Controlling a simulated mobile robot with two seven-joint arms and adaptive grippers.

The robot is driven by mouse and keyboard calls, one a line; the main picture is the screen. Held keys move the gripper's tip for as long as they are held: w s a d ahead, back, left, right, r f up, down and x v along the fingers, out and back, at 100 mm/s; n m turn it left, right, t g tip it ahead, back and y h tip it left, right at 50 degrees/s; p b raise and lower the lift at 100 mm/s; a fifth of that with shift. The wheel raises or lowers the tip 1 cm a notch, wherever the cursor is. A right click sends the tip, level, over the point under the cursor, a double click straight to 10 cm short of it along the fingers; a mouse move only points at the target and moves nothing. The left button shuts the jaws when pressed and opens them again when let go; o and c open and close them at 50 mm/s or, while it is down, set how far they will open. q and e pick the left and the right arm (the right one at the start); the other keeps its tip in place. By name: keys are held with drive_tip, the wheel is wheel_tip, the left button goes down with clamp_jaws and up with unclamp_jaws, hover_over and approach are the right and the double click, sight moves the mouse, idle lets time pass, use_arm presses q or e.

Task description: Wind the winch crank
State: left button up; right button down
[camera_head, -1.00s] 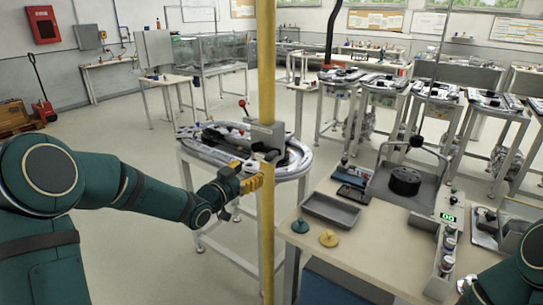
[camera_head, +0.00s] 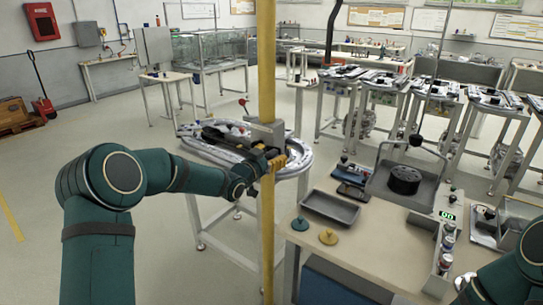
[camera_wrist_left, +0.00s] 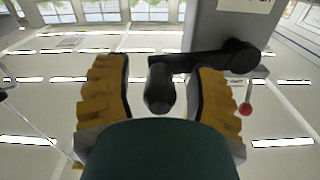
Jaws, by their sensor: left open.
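The winch is a grey box (camera_head: 266,132) on the yellow post (camera_head: 266,60). It also shows at the top of the left wrist view (camera_wrist_left: 225,25). Its black crank arm (camera_wrist_left: 195,60) runs from a round hub to a dark handle (camera_wrist_left: 160,90). My left gripper (camera_head: 276,161), with yellow fingers, is just below the winch and partly hidden by the post. In the left wrist view the gripper (camera_wrist_left: 161,75) is open, with the handle between its fingers and a visible gap on each side. My right arm shows at the lower right; its gripper is out of view.
A ring track table (camera_head: 295,165) stands behind the post. A workbench (camera_head: 370,250) at the right holds a grey tray (camera_head: 330,208), a teal and a yellow knob piece, and a black round part (camera_head: 404,180). A red-ball lever (camera_wrist_left: 245,109) is near the crank.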

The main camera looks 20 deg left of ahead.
use_arm(q)
drive_tip(key=shift+c, duration=0.4)
clamp_jaws()
use_arm(e)
drive_tip(key=shift+a, duration=0.1)
use_arm(q)
drive_tip(key=shift+r, duration=0.1)
use_arm(e)
drive_tip(key=shift+a+f, duration=0.15)
drive_tip(key=shift+a, duration=0.15)
use_arm(q)
drive_tip(key=shift+r+n, duration=0.1)
drive_tip(key=shift+n, duration=0.2)
use_arm(e)
drive_tip(key=shift+s+a, duration=0.1)
drive_tip(key=shift+a, duration=0.05)
